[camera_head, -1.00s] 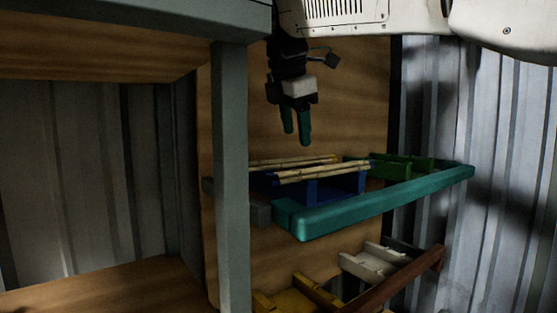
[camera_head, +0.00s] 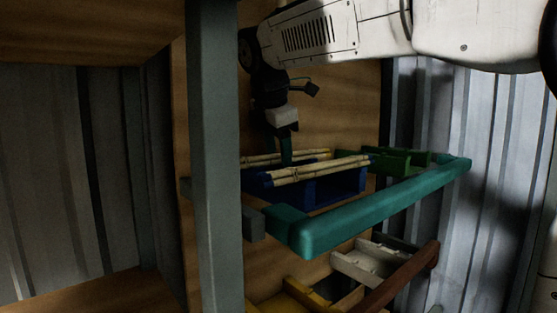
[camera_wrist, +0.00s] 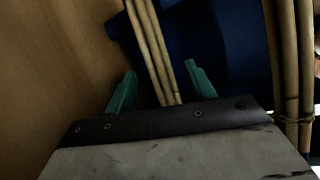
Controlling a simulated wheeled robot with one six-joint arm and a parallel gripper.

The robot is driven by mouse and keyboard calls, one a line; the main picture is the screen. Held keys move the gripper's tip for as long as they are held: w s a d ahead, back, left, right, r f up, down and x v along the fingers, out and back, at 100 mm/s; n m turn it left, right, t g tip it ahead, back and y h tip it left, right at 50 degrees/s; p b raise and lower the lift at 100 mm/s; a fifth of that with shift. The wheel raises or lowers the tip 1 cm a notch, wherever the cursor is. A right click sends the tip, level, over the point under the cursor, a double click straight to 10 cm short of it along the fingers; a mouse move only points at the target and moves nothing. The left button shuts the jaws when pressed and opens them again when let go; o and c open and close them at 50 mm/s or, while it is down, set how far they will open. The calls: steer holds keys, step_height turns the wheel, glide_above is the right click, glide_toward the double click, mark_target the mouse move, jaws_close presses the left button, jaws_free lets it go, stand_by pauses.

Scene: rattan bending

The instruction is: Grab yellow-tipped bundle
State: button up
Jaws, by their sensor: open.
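The rear bundle of thin rattan canes (camera_head: 312,155) lies across the blue holder (camera_head: 322,190); its right end looks yellowish. A front bundle (camera_head: 315,170) lies alongside it, with dark blue ends. My gripper (camera_head: 286,160) points down at the rear bundle, its lower fingers partly hidden behind the front bundle. In the wrist view, my green fingers (camera_wrist: 160,85) are open on either side of the rear bundle (camera_wrist: 152,45), with gaps on both sides. The front bundle (camera_wrist: 285,70) is outside the fingers at the right.
A teal rail (camera_head: 375,215) runs in front of the holder. A green holder (camera_head: 400,160) stands to its right. Below are a white holder (camera_head: 365,262), a brown rail (camera_head: 400,278) and a yellow holder (camera_head: 290,298). A grey post (camera_head: 216,160) stands at the left.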

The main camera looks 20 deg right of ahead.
steer(key=shift+f, duration=0.15)
steer(key=c, duration=1.1)
